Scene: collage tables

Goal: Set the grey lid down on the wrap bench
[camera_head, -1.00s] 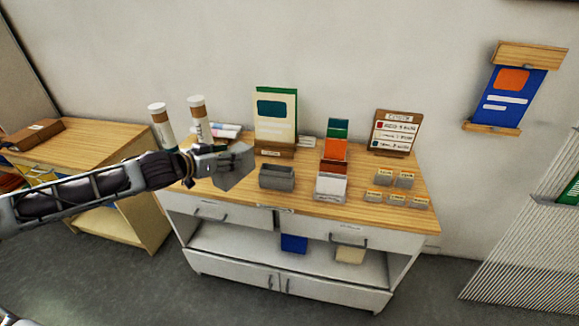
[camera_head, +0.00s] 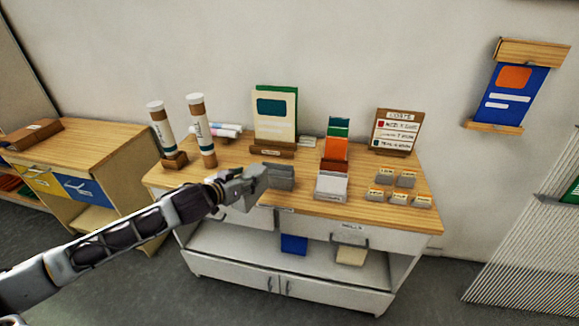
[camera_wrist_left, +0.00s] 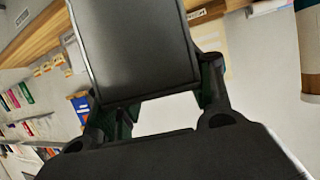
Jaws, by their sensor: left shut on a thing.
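My left gripper (camera_head: 250,180) is shut on the grey lid (camera_wrist_left: 135,45). In the left wrist view the lid is a flat dark grey panel with a pale rim, between the fingers. In the head view the gripper is in front of the middle bench (camera_head: 400,215), near its front edge, and the lid is hard to make out from the gripper. I cannot tell whether lid and box touch. No label names the wrap bench. My right gripper is not in view.
Two upright tubes (camera_head: 201,130), a cream board (camera_head: 274,118), a card rack (camera_head: 335,150), a price sign (camera_head: 396,130) and several small labelled boxes (camera_head: 382,197) crowd the bench. Another wooden bench (camera_head: 85,150) on the left has a brown item (camera_head: 35,134) and free top space.

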